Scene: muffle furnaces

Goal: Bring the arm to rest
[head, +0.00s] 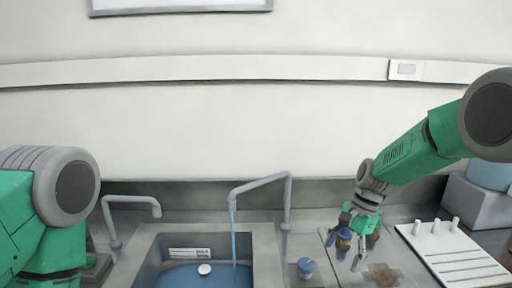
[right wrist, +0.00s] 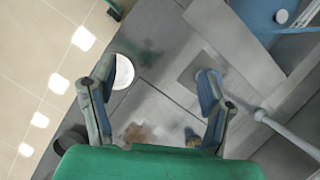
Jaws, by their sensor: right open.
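A sink (head: 262,250) holds blue water under a running tap (head: 262,185). A white rack (head: 455,255) with pegs lies at the right, before a grey box (head: 475,200). A brown stain (head: 381,274) marks the counter. A white dish (right wrist: 122,70) shows below.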

